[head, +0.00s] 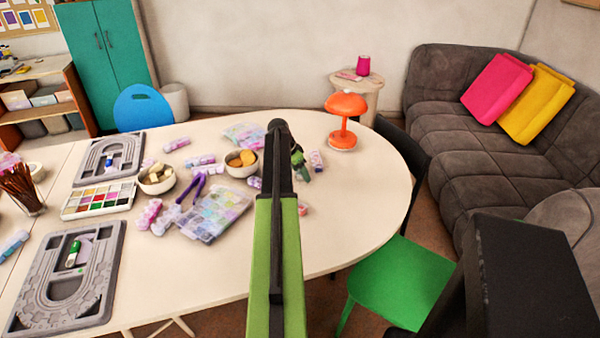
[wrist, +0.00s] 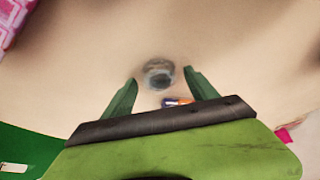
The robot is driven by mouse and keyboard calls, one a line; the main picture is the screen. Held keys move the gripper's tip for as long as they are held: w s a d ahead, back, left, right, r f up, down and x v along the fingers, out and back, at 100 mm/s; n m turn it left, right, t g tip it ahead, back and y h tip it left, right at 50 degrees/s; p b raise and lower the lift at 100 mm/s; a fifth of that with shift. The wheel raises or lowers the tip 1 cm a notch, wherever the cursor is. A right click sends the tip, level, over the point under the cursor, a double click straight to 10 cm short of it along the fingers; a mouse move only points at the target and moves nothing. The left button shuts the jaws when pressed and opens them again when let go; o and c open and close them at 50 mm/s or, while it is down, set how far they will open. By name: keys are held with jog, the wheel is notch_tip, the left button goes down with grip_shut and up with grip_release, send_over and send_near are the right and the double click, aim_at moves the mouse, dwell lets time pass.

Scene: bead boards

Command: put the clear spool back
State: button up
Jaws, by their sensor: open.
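A small round clear-grey spool (wrist: 159,74) lies on the pale tabletop in the wrist view, seen just past and between my fingertips. My gripper (wrist: 160,77) is open, its two dark green fingers apart with nothing held. I cannot tell whether they touch the spool. In the head view my gripper (head: 298,160) is over the right part of the table, partly behind my arm, and the spool is hidden there. Two grey bead boards lie at the left: a far one (head: 133,141) holding a blue-and-white item (head: 109,160), and a near one (head: 98,290) holding a green-and-white item (head: 73,253).
A small orange-and-purple item (wrist: 178,101) lies near the spool. An orange lamp (head: 345,106), a bowl of yellowish pieces (head: 242,170), a clear bead box (head: 215,212) and several bead tubes stand around my arm. The table's right part is clear. A green chair (head: 402,282) stands at its edge.

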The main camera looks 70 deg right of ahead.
jog(key=p+v, duration=1.1)
jog(key=v, duration=0.1)
jog(key=shift+r, duration=0.1)
